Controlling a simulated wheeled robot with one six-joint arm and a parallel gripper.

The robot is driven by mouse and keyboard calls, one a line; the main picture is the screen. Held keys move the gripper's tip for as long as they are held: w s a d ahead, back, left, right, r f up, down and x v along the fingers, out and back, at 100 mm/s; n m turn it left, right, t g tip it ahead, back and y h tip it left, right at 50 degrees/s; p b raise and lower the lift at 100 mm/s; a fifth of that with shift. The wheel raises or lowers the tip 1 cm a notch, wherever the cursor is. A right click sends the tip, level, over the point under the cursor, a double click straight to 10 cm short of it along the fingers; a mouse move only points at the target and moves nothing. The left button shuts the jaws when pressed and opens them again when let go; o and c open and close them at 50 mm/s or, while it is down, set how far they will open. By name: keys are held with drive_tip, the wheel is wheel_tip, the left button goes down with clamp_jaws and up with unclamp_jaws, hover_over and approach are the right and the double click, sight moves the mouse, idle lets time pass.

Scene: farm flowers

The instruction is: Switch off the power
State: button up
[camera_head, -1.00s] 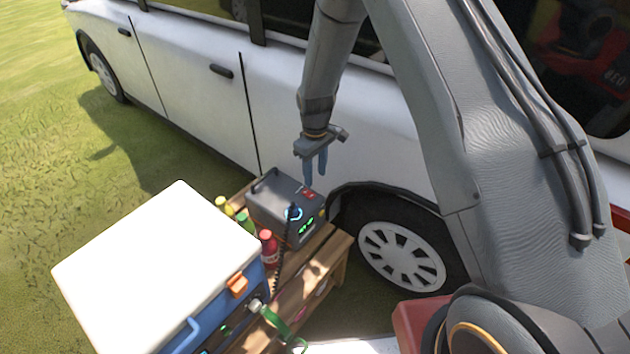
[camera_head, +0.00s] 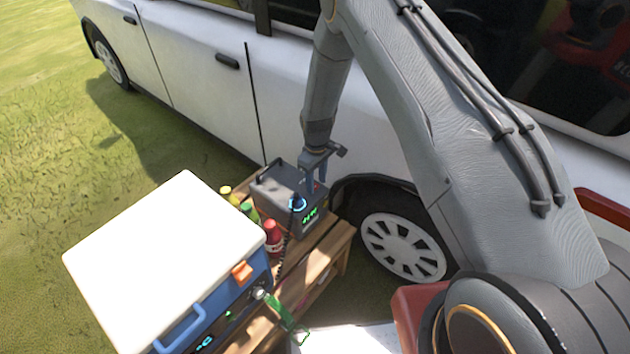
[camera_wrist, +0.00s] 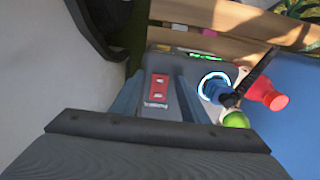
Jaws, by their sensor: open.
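A dark grey power box (camera_head: 275,190) with a carry handle stands on a wooden bench beside the white car. Its front has a blue-ringed socket (camera_head: 297,203) with a black plug and cable, and a green lit display (camera_head: 309,216). In the wrist view, a red switch (camera_wrist: 158,88) on the box lies between the two fingers of my gripper (camera_wrist: 158,95). The blue-ringed socket also shows there (camera_wrist: 214,86). I cannot tell whether the fingers touch the box.
A blue cooler with a white lid (camera_head: 165,255) stands left of the box. A red bottle (camera_head: 273,238) and green and yellow bottles stand between them. The wooden bench (camera_head: 325,250) and car wheel (camera_head: 403,247) are close by.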

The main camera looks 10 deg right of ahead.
clamp_jaws()
drive_tip(key=b, duration=0.1)
drive_tip(key=g+h+b, duration=0.1)
drive_tip(key=b, duration=0.1)
drive_tip(key=shift+w+a+f, duration=0.1)
drive_tip(key=shift+w+a, duration=0.15)
drive_tip(key=shift+a, duration=0.05)
drive_tip(key=g+h+b, duration=0.1)
drive_tip(key=b, duration=0.1)
drive_tip(key=shift+w+a+b, duration=0.1)
drive_tip(key=shift+a+b, duration=0.05)
drive_tip(key=shift+b, duration=0.15)
drive_tip(key=shift+r, duration=0.25)
unclamp_jaws()
